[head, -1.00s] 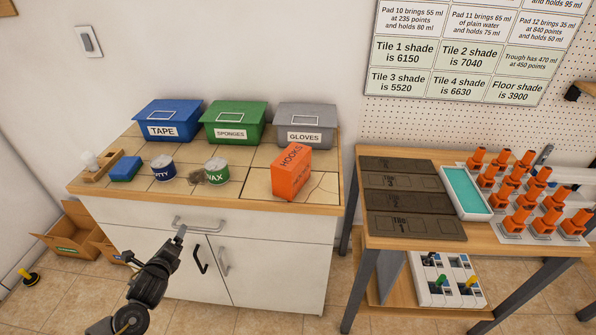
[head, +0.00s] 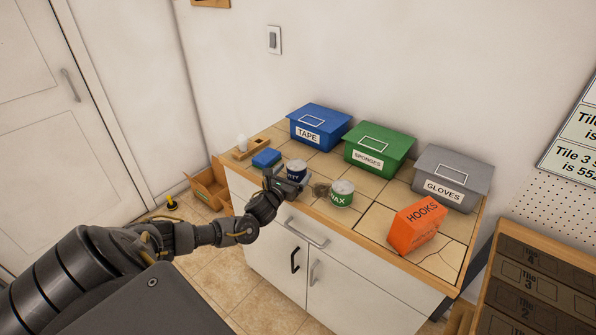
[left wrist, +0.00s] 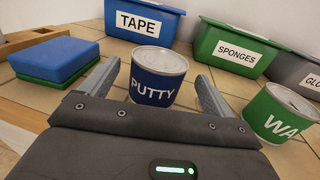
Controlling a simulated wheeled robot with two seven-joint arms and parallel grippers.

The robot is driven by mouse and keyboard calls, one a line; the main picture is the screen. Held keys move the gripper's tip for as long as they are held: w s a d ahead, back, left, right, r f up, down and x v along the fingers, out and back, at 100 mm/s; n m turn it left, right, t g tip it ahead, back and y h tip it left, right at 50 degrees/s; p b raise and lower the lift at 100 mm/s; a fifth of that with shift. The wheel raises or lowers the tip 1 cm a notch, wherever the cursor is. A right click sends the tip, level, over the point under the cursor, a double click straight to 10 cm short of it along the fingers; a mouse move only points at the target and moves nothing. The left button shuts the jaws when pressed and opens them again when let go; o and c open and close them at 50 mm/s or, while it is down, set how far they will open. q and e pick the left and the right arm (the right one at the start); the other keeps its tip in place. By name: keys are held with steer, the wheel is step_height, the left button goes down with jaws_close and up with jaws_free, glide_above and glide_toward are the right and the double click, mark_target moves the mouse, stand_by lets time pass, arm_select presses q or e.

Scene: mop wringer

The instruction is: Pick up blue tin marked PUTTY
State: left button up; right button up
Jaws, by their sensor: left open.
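The blue tin marked PUTTY (left wrist: 156,82) stands upright on the tiled counter, with a silver lid. In the left wrist view it sits between the two spread fingers of my left gripper (left wrist: 160,95), with a gap on the right side. In the head view the tin (head: 296,169) is partly hidden by my left gripper (head: 287,180), which has reached the counter's front edge. My left gripper is open and holds nothing. My right gripper is not in view.
A green WAX tin (head: 342,194) stands just right of the blue tin, with a dark clump beside it. A blue block (head: 267,158) lies to the left. TAPE (head: 318,127), SPONGES (head: 380,148) and GLOVES (head: 450,178) bins stand behind. An orange HOOKS box (head: 418,225) stands further right.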

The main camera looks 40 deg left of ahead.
mark_target(299, 165)
arm_select(q)
steer(key=shift+w, duration=0.25)
steer(key=shift+s+r, duration=0.1)
steer(key=shift+r, duration=0.2)
steer(key=p+x, duration=0.1)
steer(key=x, duration=0.4)
steer(key=shift+f, duration=0.2)
steer(key=shift+a, duration=0.1)
steer(key=c, duration=1.2)
